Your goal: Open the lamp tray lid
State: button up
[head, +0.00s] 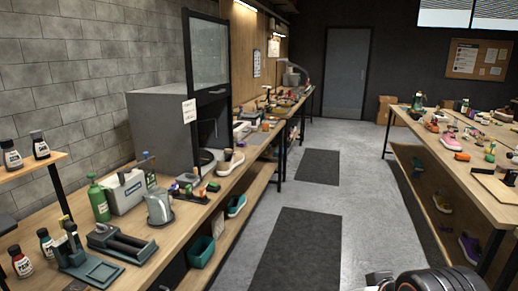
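I cannot pick out a lamp tray or its lid with certainty. A grey cabinet (160,125) on the left bench has a framed glass panel (209,52) standing raised above its dark front opening. A low dark grey tray (120,243) lies near the front of the same bench; I cannot tell whether it has a lid. On the right bench lies a flat light wooden board (497,188) with a dark part at its upper edge. A black ribbed part of my arm shows at the bottom right. My gripper's fingers are not visible.
The left bench (225,190) holds a green bottle (98,200), a clear jug (159,206), a sneaker (230,163) and small bottles. The right bench (470,180) carries shoes and tools. The aisle between is clear, with dark mats (297,250). A grey door (346,75) stands at the back.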

aim_at(241, 127)
jog(key=i, duration=4.3)
